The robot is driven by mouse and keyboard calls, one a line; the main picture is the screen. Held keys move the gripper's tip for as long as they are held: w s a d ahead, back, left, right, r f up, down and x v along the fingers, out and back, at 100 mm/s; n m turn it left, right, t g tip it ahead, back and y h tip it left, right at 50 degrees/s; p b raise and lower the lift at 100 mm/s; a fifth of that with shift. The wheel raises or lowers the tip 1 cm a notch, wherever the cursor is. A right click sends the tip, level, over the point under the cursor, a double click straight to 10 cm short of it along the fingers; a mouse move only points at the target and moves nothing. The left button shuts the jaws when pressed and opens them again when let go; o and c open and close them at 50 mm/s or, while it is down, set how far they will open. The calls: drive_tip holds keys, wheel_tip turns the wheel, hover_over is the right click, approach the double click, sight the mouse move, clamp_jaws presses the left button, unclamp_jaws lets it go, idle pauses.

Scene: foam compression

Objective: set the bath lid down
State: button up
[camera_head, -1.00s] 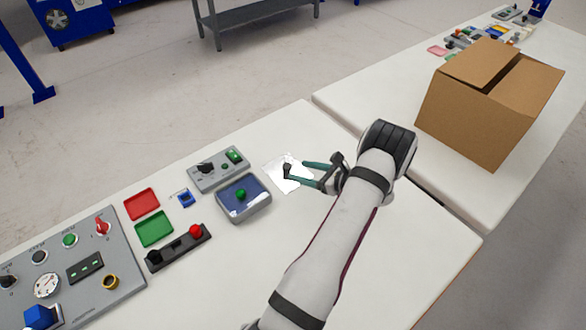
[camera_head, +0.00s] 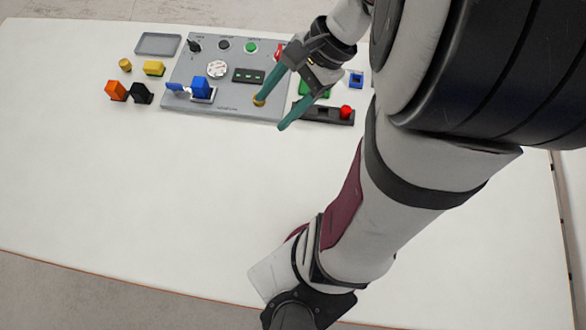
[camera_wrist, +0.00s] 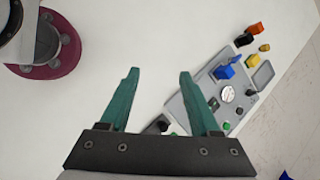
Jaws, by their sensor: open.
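My gripper (camera_head: 270,113) has green fingers spread apart, with nothing between them. In the head view it is over the right part of the grey control panel (camera_head: 225,107).
A black box with a red button (camera_head: 345,111) lies right of the panel, near a green tray and a small blue piece (camera_head: 356,80). Left of it are an orange block (camera_head: 116,90), a black block (camera_head: 141,93) and a grey tray (camera_head: 158,44). The table's front is clear.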

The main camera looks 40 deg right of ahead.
drive_tip(key=s+a+n+g+h, duration=0.2)
drive_tip(key=s+a+n+h, duration=0.2)
drive_tip(key=s+a+n, duration=0.7)
drive_tip(key=shift+n+g+h, duration=0.3)
drive_tip(key=shift+g, duration=0.1)
